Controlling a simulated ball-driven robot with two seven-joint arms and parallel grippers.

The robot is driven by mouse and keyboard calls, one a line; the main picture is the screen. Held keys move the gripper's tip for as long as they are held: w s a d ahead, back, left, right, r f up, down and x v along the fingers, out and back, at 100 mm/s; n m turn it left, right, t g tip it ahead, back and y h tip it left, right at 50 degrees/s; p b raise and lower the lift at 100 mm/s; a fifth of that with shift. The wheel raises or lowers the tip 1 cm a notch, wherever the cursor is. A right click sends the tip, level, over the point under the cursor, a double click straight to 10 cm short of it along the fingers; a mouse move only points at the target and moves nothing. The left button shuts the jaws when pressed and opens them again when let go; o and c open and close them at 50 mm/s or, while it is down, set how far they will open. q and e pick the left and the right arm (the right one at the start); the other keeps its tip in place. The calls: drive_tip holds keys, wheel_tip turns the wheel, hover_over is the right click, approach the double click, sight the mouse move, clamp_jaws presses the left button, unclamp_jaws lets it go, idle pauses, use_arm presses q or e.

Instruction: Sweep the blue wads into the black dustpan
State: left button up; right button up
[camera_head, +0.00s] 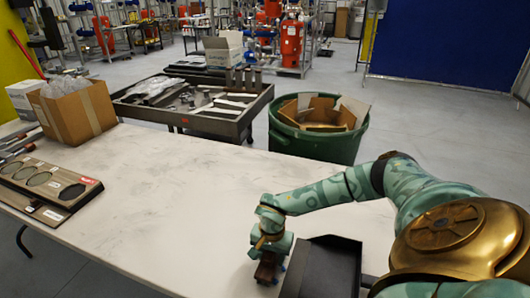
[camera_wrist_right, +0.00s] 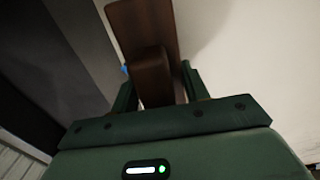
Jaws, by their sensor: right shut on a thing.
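The black dustpan (camera_head: 322,268) lies on the white table at its front edge, right of my right gripper (camera_head: 268,258). My right gripper is shut on a brown wooden hand brush (camera_head: 267,272), held low at the table beside the dustpan's left side. In the right wrist view the brush (camera_wrist_right: 143,28) sits between the two green fingers (camera_wrist_right: 158,85), and the dark dustpan (camera_wrist_right: 40,70) is at left. A small piece of a blue wad (camera_wrist_right: 124,70) shows between brush and dustpan; the rest is hidden. My left gripper is not in view.
The white table (camera_head: 190,190) is clear in its middle. A slotted board (camera_head: 42,190) and a cardboard box (camera_head: 75,110) are at its left. Behind it stand a green bin (camera_head: 315,145) with cardboard and a dark cart (camera_head: 205,120) of metal parts.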

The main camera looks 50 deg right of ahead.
sight(286, 267)
drive_tip(key=shift+s+d+p, duration=0.3)
drive_tip(key=shift+s, duration=0.5)
drive_tip(key=shift+s+d+r+p, duration=0.1)
drive_tip(key=shift+s+d+p, duration=0.25)
drive_tip(key=shift+s, duration=0.3)
drive_tip(key=shift+s+d+p, duration=0.1)
drive_tip(key=shift+s+p, duration=0.35)
drive_tip(key=shift+s, duration=0.2)
drive_tip(key=shift+s+d, duration=0.3)
drive_tip(key=shift+s, duration=0.3)
drive_tip(key=shift+c, duration=0.4)
drive_tip(key=shift+s+d+r+p, duration=0.1)
drive_tip(key=shift+s+d+p, duration=0.2)
drive_tip(key=shift+s+p, duration=0.4)
drive_tip(key=shift+s+d+p, duration=0.35)
drive_tip(key=shift+s+p, duration=0.1)
drive_tip(key=shift+s, duration=0.4)
drive_tip(key=shift+s+d+r+p, duration=0.1)
drive_tip(key=shift+s+d+p, duration=0.2)
drive_tip(key=shift+s+p, duration=0.4)
drive_tip(key=shift+s+d, duration=0.25)
drive_tip(key=shift+s, duration=0.35)
